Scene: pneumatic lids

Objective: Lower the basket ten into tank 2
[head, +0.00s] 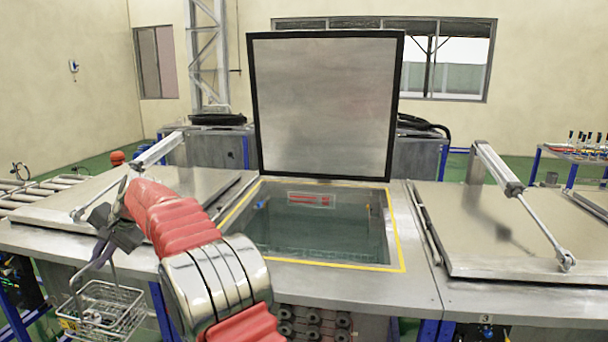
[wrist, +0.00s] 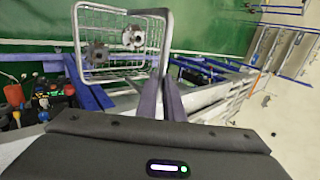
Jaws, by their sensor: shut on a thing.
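The wire basket (head: 102,312) hangs by its handle from my gripper (head: 104,248) at the lower left of the head view, in front of the left tank. A yellow tag shows on its side; its marking is too small to read surely. In the wrist view the basket (wrist: 118,45) holds round metal parts, and my gripper (wrist: 160,97) is shut on its handle. The middle tank (head: 310,232), left of the one marked 3, is open and holds greenish liquid. Its lid (head: 325,105) stands upright behind the opening. The basket is left of this opening, outside the tank.
The left lid (head: 60,195) and right lid (head: 520,225) are down, each with a pneumatic cylinder above it. A roller conveyor (head: 30,190) is at far left. The air above the middle opening is clear.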

